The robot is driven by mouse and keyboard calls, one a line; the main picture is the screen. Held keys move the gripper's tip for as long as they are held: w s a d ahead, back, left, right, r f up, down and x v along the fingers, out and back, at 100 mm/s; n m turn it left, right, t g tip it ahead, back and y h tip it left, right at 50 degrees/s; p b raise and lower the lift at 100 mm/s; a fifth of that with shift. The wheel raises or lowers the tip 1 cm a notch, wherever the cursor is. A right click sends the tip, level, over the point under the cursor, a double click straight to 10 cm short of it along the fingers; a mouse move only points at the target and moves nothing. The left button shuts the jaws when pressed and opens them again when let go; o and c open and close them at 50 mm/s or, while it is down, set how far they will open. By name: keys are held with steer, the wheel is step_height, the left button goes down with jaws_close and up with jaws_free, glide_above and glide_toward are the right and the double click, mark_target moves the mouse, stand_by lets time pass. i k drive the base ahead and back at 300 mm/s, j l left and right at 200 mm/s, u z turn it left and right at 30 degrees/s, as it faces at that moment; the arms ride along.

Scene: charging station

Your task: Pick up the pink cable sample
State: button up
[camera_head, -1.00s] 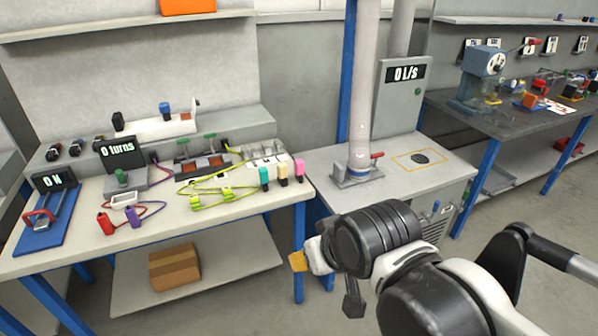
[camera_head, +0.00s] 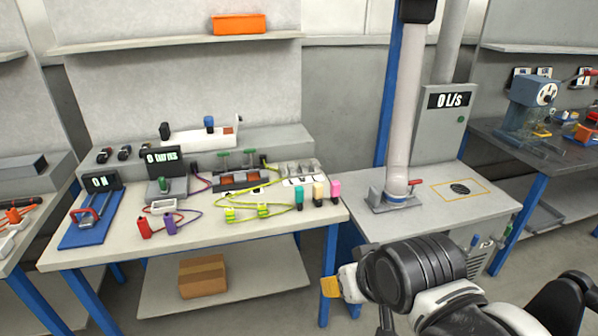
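A small upright pink piece (camera_head: 335,189) stands at the right front corner of the left workbench (camera_head: 230,228), beside a beige piece (camera_head: 318,194) and a teal piece (camera_head: 299,196). It is the only clearly pink item I see; I cannot make out its cable detail. My gripper (camera_head: 332,288) is at the end of my black and white arm, in front of the bench's right leg and lower in the picture than the pink piece. It is apart from that piece. A yellow-orange part shows at its tip; its fingers are not clear.
Yellow-green cables (camera_head: 262,210) lie left of the pieces. A turns counter (camera_head: 161,161) and a blue-based tool (camera_head: 88,222) stand farther left. A grey extraction bench (camera_head: 430,210) with a vertical pipe (camera_head: 402,110) adjoins at right. A cardboard box (camera_head: 202,276) sits on the lower shelf.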

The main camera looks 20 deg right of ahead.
mark_target(335, 185)
steer(key=i+l, duration=0.4)
steer(key=i, duration=0.15)
steer(key=i+l, duration=0.45)
steer(key=i, duration=0.15)
